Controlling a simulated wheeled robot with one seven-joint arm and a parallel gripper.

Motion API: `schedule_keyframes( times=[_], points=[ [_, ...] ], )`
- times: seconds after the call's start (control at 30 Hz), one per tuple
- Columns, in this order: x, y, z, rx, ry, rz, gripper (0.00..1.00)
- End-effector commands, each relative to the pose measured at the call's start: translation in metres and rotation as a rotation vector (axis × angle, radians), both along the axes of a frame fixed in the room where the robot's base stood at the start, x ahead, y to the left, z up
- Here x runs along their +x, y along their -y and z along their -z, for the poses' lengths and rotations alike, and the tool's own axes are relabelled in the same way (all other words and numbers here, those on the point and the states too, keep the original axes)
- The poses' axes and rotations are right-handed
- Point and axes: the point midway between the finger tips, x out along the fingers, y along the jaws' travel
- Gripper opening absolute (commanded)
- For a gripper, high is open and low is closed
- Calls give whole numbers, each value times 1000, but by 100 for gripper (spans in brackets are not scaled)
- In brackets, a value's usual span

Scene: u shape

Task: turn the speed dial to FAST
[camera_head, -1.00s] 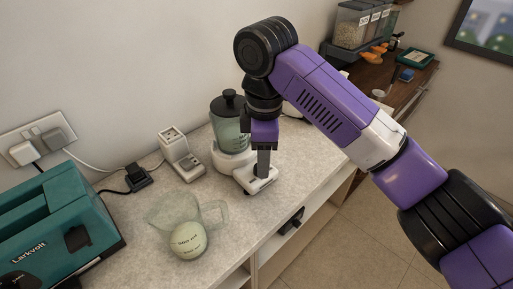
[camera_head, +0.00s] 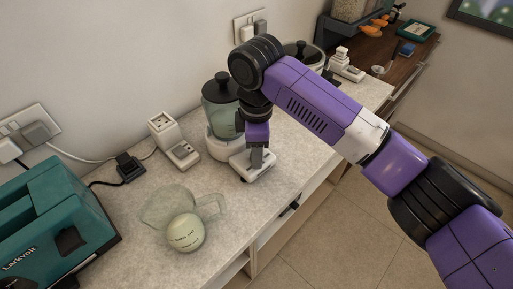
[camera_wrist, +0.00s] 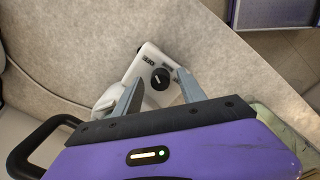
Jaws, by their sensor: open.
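The speed dial (camera_wrist: 160,78) is a small round black knob with a pale mark, on a white control box (camera_wrist: 141,69). Small dark labels sit beside it, too small to read. In the wrist view my gripper (camera_wrist: 159,88) is open, with one finger on each side of the dial. I cannot tell whether either finger touches it. In the head view the box (camera_head: 240,168) stands in front of a blender (camera_head: 221,112) with a black lid, and my gripper (camera_head: 257,160) points down at it. The dial is hidden there.
A teal appliance (camera_head: 45,215) is at left and a white socket block (camera_head: 173,140) behind. The counter's front edge runs close to the box.

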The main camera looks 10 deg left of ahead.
Motion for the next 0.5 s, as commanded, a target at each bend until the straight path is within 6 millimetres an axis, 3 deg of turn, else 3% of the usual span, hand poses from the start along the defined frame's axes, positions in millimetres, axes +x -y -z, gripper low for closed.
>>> schedule_keyframes(
  times=[0.23, 0.5],
  points=[
    [0, 0, 1, 0, 0, 0, 48],
    [0, 0, 1, 0, 0, 0, 0]
  ],
)
